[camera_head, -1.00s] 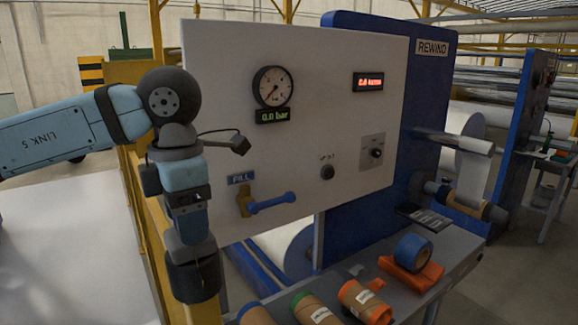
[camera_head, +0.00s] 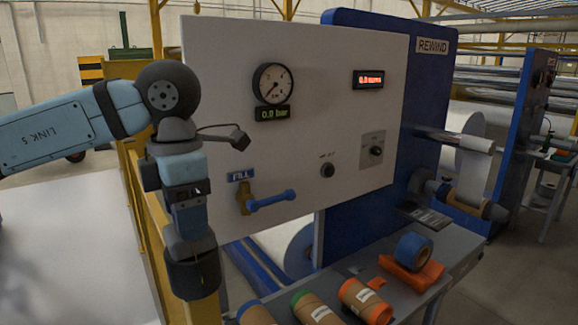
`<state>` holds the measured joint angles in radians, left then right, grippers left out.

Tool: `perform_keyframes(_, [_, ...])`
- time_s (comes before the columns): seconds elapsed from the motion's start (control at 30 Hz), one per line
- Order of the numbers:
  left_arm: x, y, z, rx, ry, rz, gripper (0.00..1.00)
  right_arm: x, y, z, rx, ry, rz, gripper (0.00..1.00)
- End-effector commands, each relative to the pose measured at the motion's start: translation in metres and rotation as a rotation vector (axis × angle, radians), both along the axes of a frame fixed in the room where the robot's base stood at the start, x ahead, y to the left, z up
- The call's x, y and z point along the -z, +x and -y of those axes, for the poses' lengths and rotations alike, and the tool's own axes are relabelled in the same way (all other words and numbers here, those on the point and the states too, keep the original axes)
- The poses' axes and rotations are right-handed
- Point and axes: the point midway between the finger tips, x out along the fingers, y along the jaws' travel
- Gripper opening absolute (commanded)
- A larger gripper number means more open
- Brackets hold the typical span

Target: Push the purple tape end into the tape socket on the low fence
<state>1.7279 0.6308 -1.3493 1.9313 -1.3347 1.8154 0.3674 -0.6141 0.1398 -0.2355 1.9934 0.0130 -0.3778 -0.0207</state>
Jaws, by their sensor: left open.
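No purple tape end and no tape socket can be made out in the head view. A yellow fence (camera_head: 147,222) runs down the left of the panel; I cannot tell if it is the low fence. My left arm reaches in from the left and bends down in front of the fence. My left gripper (camera_head: 194,290) points down, beside the fence and left of the panel's lower edge. It is open, its fingertips are hard to make out, and nothing shows in it. My right gripper is not in view.
A white panel (camera_head: 225,95) with a gauge and a blue-handled valve (camera_head: 270,200) stands just right of my left arm. A grey bench (camera_head: 440,250) at lower right holds several rolls and a blue tape roll (camera_head: 413,252). A pale flat surface (camera_head: 70,250) lies left.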

Motion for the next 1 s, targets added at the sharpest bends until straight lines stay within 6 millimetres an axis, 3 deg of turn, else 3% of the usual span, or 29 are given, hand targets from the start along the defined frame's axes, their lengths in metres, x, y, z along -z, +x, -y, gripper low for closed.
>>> perform_keyframes(0.07, [0.0,0.0,0.0,0.0,0.0,0.0,0.64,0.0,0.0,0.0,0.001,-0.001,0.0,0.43])
perform_keyframes(0.3, [0.0,0.0,0.0,0.0,0.0,0.0,0.11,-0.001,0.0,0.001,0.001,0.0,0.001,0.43])
perform_keyframes(0.37, [0.0,0.0,0.0,0.0,0.0,0.0,0.0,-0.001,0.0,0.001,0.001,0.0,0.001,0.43])
perform_keyframes(1.0, [-0.021,0.0,0.0,0.0,0.001,0.001,0.0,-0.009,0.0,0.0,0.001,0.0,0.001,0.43])
